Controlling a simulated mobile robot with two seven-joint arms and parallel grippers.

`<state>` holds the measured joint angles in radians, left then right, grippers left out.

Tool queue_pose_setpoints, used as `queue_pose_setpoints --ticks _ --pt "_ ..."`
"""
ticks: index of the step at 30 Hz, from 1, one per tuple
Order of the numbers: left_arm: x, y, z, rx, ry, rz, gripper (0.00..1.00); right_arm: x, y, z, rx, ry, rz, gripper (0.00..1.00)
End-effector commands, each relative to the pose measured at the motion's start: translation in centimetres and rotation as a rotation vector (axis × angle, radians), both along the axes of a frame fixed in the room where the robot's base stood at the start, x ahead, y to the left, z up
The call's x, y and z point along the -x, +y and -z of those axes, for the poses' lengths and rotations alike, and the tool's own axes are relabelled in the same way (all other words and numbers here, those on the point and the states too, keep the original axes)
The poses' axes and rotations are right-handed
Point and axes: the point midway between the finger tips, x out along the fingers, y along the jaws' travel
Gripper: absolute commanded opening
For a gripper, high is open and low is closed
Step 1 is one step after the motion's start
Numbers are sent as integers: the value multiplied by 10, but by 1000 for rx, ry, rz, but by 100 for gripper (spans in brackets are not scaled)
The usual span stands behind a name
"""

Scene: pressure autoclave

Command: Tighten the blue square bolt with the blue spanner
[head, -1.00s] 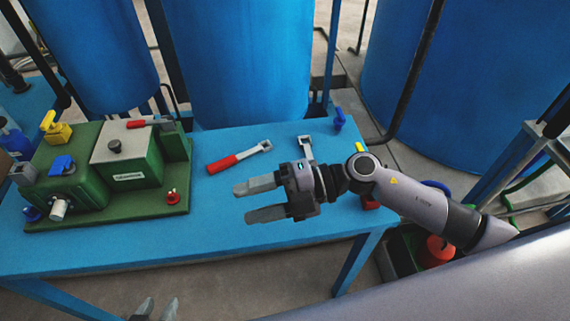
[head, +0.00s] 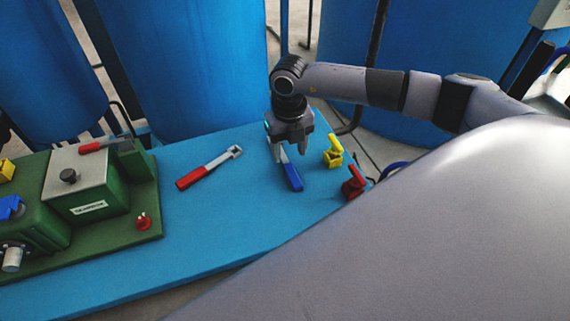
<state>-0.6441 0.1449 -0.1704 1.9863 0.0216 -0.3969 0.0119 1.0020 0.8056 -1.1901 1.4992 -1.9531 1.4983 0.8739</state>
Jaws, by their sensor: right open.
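The blue spanner (head: 293,178) lies on the blue table, its blue handle toward me and its grey end partly hidden under my right gripper. My right gripper (head: 290,152) points down over the grey end of the spanner, fingers open. I cannot tell whether the fingers touch it. A blue part (head: 10,208) sits on the green machine at the left edge; I cannot tell whether it is the blue square bolt. My left gripper is out of view.
A red-handled spanner (head: 208,168) lies left of my gripper. A yellow part (head: 333,152) and a red part (head: 354,183) stand on the table to its right. The green machine (head: 95,185) fills the table's left. The table (head: 225,215) is clear in front of the spanners.

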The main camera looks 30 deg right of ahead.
Motion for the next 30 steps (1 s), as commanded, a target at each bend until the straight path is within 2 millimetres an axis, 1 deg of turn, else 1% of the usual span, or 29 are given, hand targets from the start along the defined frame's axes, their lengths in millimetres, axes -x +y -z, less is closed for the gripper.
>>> queue_pose_setpoints --ticks 1,6,9,15,16,17,18,21,30 --pt "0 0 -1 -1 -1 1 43 1 2 9 -1 5 -1 55" --pt "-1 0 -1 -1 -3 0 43 0 2 33 -2 4 -1 55" --pt "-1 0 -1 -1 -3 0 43 0 2 39 -3 1 -1 55" --pt "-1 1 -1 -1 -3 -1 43 -1 2 40 -3 0 -2 55" --pt "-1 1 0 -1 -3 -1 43 -1 2 40 -3 0 -2 52" --pt "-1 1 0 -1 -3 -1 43 -1 2 40 -3 0 -2 42" --pt "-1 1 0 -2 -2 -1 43 0 2 40 -3 0 -2 29" --pt "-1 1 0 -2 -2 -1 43 0 2 40 -3 1 -2 0" --pt "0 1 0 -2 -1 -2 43 -1 2 38 -4 0 -2 0"
